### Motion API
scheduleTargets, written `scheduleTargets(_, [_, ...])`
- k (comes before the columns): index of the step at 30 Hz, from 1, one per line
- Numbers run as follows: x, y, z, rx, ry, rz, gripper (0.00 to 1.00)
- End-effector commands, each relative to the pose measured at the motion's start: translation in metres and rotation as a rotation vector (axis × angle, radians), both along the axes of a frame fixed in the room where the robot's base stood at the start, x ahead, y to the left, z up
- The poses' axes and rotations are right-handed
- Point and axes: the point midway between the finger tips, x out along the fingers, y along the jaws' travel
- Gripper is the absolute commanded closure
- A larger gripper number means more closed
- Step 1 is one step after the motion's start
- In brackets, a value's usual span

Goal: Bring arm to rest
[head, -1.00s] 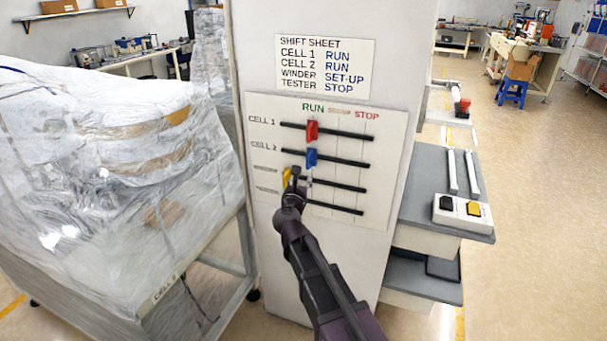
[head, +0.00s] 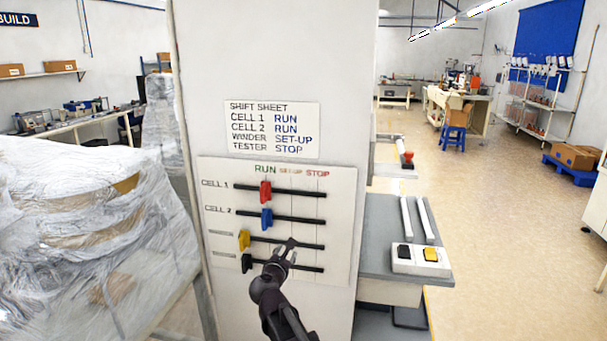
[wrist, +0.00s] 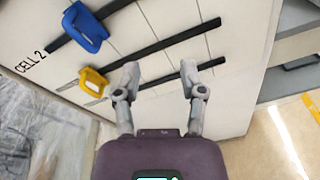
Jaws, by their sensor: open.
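The red slider (head: 265,191) and blue slider (head: 267,219) stand under RUN. The yellow slider (head: 244,240) sits near the left end of the third rail, left of the RUN column. The black slider (head: 247,263) sits near the left end of the lowest rail. The blue slider (wrist: 84,27) and yellow slider (wrist: 93,82) also show in the wrist view, clear of the fingers.
The shift sheet (head: 272,130) hangs above the board on a white pillar. A plastic-wrapped machine (head: 120,240) stands close at left. A grey bench (head: 380,255) with a two-button box (head: 421,260) juts out at right. Open floor (head: 520,230) lies beyond it.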

Motion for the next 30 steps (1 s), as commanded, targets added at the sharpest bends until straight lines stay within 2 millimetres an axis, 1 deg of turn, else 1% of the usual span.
scheduleTargets(1, [-0.004,-0.025,-0.007,0.094,0.02,-0.065,0.47])
scheduleTargets(2, [-0.006,-0.038,-0.013,0.156,0.031,-0.105,0.47])
scheduleTargets(3, [-0.01,-0.055,-0.02,0.24,0.046,-0.163,0.47])
scheduleTargets(6, [-0.022,-0.096,-0.039,0.45,0.079,-0.314,0.47])
scheduleTargets(8, [-0.031,-0.118,-0.051,0.572,0.095,-0.409,0.47])
scheduleTargets(9, [-0.038,-0.132,-0.059,0.652,0.104,-0.473,0.47])
scheduleTargets(12, [-0.057,-0.164,-0.079,0.846,0.122,-0.642,0.47])
scheduleTargets(15, [-0.079,-0.189,-0.098,1.03,0.136,-0.814,0.47])
scheduleTargets(18, [-0.104,-0.21,-0.116,1.201,0.144,-0.997,0.47])
scheduleTargets(22, [-0.138,-0.228,-0.136,1.404,0.15,-1.243,0.47])
scheduleTargets(25, [-0.164,-0.236,-0.147,1.541,0.152,-1.439,0.47])
scheduleTargets(27, [-0.182,-0.239,-0.153,1.622,0.154,-1.574,0.47])
scheduleTargets(30, [-0.203,-0.24,-0.158,1.71,0.155,-1.744,0.47])
